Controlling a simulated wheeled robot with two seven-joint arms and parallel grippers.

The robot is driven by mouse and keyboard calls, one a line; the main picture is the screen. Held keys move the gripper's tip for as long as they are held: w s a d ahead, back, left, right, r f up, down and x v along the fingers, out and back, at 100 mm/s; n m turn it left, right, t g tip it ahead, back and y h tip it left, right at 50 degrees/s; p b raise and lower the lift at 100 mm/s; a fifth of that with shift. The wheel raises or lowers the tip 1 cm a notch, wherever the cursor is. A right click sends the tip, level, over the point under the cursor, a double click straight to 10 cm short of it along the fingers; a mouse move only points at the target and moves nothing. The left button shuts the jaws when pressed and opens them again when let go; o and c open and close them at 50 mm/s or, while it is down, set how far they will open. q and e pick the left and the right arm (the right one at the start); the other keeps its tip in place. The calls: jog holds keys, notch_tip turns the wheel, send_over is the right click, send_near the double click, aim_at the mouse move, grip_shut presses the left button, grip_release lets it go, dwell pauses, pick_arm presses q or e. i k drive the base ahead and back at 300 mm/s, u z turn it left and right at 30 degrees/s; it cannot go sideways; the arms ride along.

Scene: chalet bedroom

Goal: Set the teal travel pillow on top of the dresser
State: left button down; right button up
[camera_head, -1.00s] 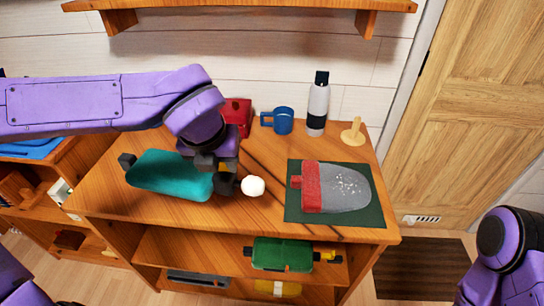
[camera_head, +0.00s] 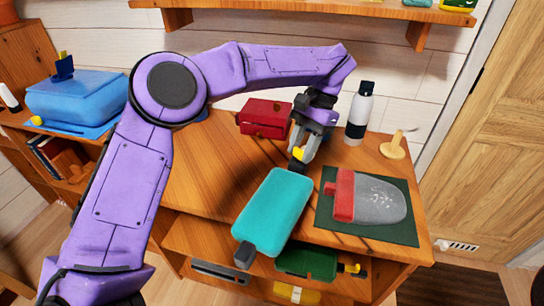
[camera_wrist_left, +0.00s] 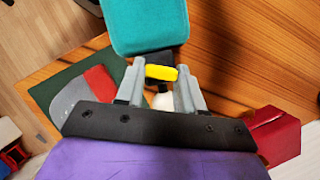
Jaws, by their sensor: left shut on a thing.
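The teal travel pillow (camera_head: 272,212) is a plump rounded block with a dark tab at each end. My left gripper (camera_head: 299,158) is shut on its far end, by the dark tab with a yellow part. The pillow points toward me, and its near end reaches out past the front edge of the dresser (camera_head: 205,165). It appears held above the wooden top; any contact is hard to tell. In the left wrist view the pillow (camera_wrist_left: 146,25) extends beyond the fingertips (camera_wrist_left: 160,75). My right gripper is not in view.
On the dresser top are a red box (camera_head: 264,118), a white and black bottle (camera_head: 359,112), a wooden peg stand (camera_head: 395,146) and a dark green mat (camera_head: 398,234) bearing a red and grey item (camera_head: 375,199).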

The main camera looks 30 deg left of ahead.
aim_at(219, 176)
jog(key=z, duration=0.55)
jog(key=k, duration=1.25)
jog(key=z, duration=0.55)
jog(key=i, duration=1.1)
jog(key=u, duration=1)
jog(key=i, duration=0.95)
jog(key=u, duration=0.75)
